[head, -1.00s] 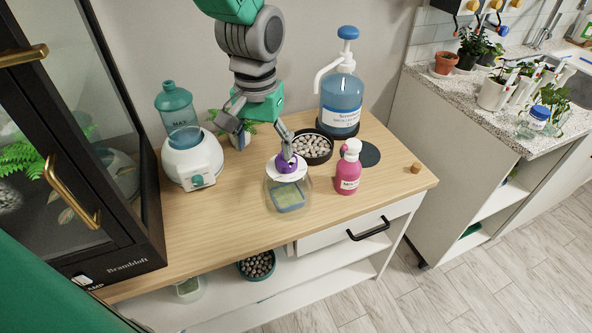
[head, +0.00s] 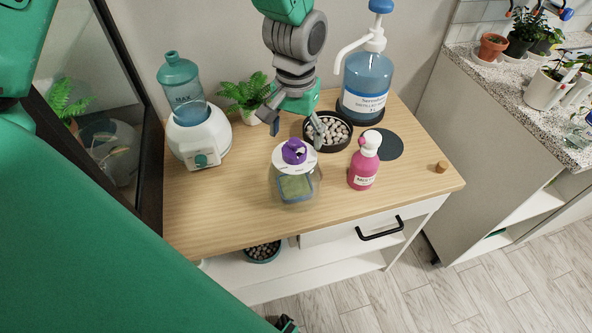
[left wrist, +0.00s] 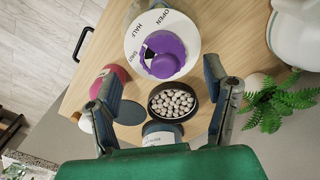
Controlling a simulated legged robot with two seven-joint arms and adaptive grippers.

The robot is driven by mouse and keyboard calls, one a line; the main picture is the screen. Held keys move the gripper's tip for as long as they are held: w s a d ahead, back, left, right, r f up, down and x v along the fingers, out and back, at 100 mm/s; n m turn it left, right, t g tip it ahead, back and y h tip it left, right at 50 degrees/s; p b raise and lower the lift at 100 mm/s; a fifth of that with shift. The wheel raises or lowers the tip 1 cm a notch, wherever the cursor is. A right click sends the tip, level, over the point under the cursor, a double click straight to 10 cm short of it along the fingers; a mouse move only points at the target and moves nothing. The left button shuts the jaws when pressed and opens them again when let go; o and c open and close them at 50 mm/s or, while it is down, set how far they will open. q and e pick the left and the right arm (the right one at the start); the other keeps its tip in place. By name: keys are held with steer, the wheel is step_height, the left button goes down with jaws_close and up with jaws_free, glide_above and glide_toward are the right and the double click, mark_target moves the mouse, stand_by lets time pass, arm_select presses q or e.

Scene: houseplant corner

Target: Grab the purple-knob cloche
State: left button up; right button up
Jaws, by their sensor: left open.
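The cloche (head: 297,188) is a clear dome with a white collar and a purple knob (head: 294,152); it stands on the wooden top with something green and blue inside. In the left wrist view, the purple knob (left wrist: 166,55) sits on a white dial marked OPEN, HALF and SHUT. My left gripper (head: 296,138) is open and empty, just behind and above the knob in the head view. In the left wrist view, the fingers of my left gripper (left wrist: 162,72) stand wide apart, one on each side of the knob's line. My right gripper is not seen.
A pink pump bottle (head: 364,163) stands right of the cloche. Behind are a bowl of pebbles (head: 340,134), a large blue pump bottle (head: 367,85) and a fern (head: 246,95). A white humidifier (head: 200,138) stands left. The front of the wooden top is clear.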

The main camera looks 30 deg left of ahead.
mark_target(295, 150)
arm_select(q)
step_height(295, 150, down, 5)
steer(key=shift+a+f, duration=0.1)
steer(key=shift+a, duration=0.05)
steer(key=shift+c, duration=1.3)
jaws_close()
steer(key=shift+r, duration=0.2)
